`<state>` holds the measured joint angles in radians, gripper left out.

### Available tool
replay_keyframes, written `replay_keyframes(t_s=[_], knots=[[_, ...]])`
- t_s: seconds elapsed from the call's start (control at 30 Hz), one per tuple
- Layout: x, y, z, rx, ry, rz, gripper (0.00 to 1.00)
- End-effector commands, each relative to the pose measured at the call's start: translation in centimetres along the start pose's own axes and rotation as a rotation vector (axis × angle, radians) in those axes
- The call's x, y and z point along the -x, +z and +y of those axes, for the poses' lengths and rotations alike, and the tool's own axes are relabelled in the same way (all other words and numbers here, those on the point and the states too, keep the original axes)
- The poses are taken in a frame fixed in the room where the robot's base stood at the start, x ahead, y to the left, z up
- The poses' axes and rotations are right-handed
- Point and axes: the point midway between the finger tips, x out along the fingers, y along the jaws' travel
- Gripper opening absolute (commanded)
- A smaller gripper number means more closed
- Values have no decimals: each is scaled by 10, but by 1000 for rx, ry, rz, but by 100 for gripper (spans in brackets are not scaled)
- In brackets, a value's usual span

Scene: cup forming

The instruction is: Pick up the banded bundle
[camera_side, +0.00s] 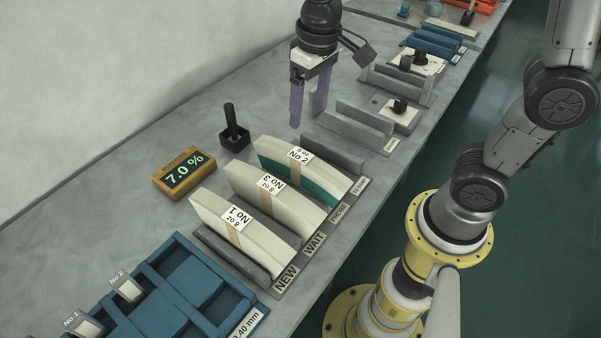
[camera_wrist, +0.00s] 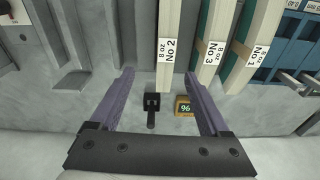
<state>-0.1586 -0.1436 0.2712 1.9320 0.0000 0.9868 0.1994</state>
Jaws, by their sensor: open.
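Several upright cream bundles with tan paper bands stand in a row on the bench. No 2 (camera_side: 285,165) has a teal outer face and is the farthest along. No 3 (camera_side: 255,185) is in the middle and No 1 (camera_side: 218,217) is nearest. In the wrist view they are No 2 (camera_wrist: 178,18), No 3 (camera_wrist: 218,18) and No 1 (camera_wrist: 255,20). My gripper (camera_side: 308,107) is open and empty, raised above the bench beyond No 2. In the wrist view my gripper (camera_wrist: 159,75) has its purple fingers spread, with No 2's end showing between them.
A yellow meter (camera_side: 184,171) reading 7.0 % and a black handled tool (camera_side: 233,135) stand behind the bundles. Grey upright plates (camera_side: 335,155) divide the row. A blue tray (camera_side: 180,290) is at the near end; grey fixtures (camera_side: 365,118) stand farther along. Bare bench lies behind.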

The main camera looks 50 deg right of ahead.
Motion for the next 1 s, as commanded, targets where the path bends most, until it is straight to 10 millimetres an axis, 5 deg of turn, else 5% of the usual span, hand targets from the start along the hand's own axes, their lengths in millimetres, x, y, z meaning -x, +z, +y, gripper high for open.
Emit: replay_keyframes(t_s=[0.6,1.0], knots=[[-98,6,-12,41,18,-99,80],[-134,8,-12,41,18,-99,80]])
